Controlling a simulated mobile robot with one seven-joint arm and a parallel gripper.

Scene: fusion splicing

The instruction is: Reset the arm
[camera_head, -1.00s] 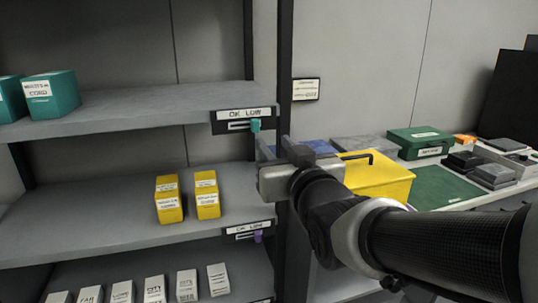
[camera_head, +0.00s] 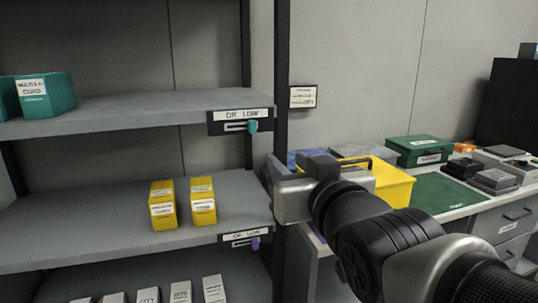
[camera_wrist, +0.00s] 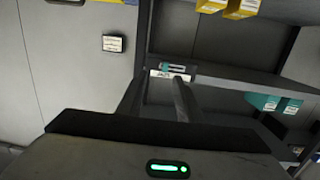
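My gripper (camera_head: 271,166) is in the middle of the head view, just right of the shelf's front upright. It is below the upper shelf label and in front of the yellow box. In the wrist view its two fingers (camera_wrist: 158,82) stand apart with nothing between them, so it is open and empty. The upper label holder (camera_head: 241,121), reading "OK LOW", has a teal slider (camera_head: 252,126) at its right end. The gripper is apart from the slider. The lower label holder (camera_head: 245,238) has a purple slider (camera_head: 256,243).
The shelf (camera_head: 115,104) carries teal boxes (camera_head: 46,96), yellow boxes (camera_head: 203,203) and several white boxes (camera_head: 181,292). Right of the upright, a bench holds a yellow bin (camera_head: 395,187), a green case (camera_head: 420,150) and a green mat (camera_head: 445,194). A notice (camera_head: 303,96) hangs on the wall.

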